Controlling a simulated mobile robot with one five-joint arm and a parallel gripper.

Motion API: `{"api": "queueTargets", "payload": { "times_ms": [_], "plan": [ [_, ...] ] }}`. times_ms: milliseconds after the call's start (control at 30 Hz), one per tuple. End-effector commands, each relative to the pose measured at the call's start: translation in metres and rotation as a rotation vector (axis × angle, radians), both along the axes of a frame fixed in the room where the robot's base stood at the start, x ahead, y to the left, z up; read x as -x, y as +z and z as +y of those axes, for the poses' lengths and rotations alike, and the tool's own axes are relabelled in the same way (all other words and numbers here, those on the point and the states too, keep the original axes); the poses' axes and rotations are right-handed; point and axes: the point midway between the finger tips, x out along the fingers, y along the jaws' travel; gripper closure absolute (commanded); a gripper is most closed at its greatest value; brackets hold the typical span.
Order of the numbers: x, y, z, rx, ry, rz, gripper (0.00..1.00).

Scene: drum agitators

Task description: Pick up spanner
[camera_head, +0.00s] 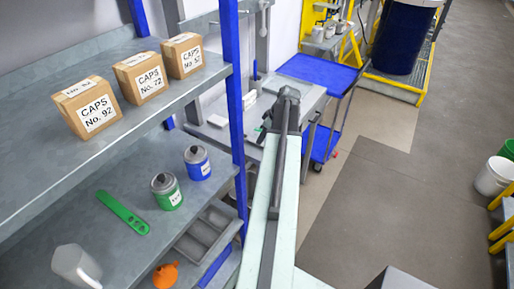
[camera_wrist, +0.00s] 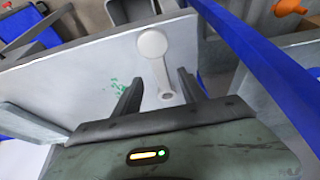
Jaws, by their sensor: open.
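My gripper (camera_head: 288,94) is at the far end of my arm, above the grey workbench beside the blue post. In the wrist view my gripper (camera_wrist: 159,82) is open, with two dark fingers apart. A pale piece (camera_wrist: 154,46) with a round head and a ring at its lower end shows between and beyond the fingers; I cannot tell if it is the spanner. Nothing is clearly held. A long flat green tool (camera_head: 122,212) lies on the lower shelf, away from my gripper; I cannot tell its exact kind.
A blue shelf post (camera_head: 235,105) stands left of my arm; it also shows in the wrist view (camera_wrist: 262,55). Boxes (camera_head: 138,77) stand on the upper shelf. Green (camera_head: 166,192) and blue (camera_head: 198,164) cans stand below. A blue trolley (camera_head: 320,72) is right of the bench. Floor (camera_head: 370,190) is clear.

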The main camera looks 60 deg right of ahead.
Motion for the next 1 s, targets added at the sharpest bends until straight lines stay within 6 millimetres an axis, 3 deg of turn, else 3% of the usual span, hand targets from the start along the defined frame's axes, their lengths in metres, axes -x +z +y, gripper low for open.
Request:
{"api": "queueTargets", "payload": {
  "times_ms": [133, 400, 633, 800, 1000],
  "plan": [
    [-0.004, -0.009, 0.0, 0.001, 0.002, 0.0, 0.51],
    [-0.021, -0.05, 0.0, 0.0, 0.003, 0.0, 0.51],
    [-0.022, -0.046, 0.0, 0.0, 0.003, 0.0, 0.51],
    [-0.022, -0.046, 0.0, 0.0, 0.003, 0.0, 0.98],
    [-0.023, -0.046, 0.001, 0.001, 0.004, 0.0, 1.0]
  ]
}}
